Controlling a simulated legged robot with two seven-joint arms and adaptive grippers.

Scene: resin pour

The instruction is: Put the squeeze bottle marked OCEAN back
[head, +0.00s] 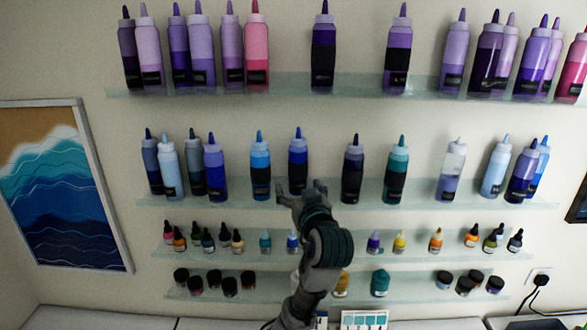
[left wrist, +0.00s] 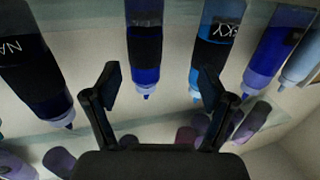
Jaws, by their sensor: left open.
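My left gripper (head: 303,187) is open in front of the second shelf, just below a blue bottle (head: 298,160) with a black band. In the left wrist view, which is turned upside down, the gripper (left wrist: 159,85) has its fingers spread. That blue bottle (left wrist: 145,42) shows beyond them, between the fingers in the picture. Nothing is seen held. I cannot read OCEAN on any bottle. Beside the blue bottle stand a bottle marked SKY (left wrist: 211,50) and a dark one (left wrist: 35,75) whose label begins NA. My right gripper is not in view.
The glass second shelf (head: 425,192) also holds a teal bottle (head: 396,170) and more blue ones, with gaps between. Purple and pink bottles line the top shelf (head: 290,84). Small bottles and jars stand on lower shelves (head: 340,240). A wave picture (head: 62,190) hangs left.

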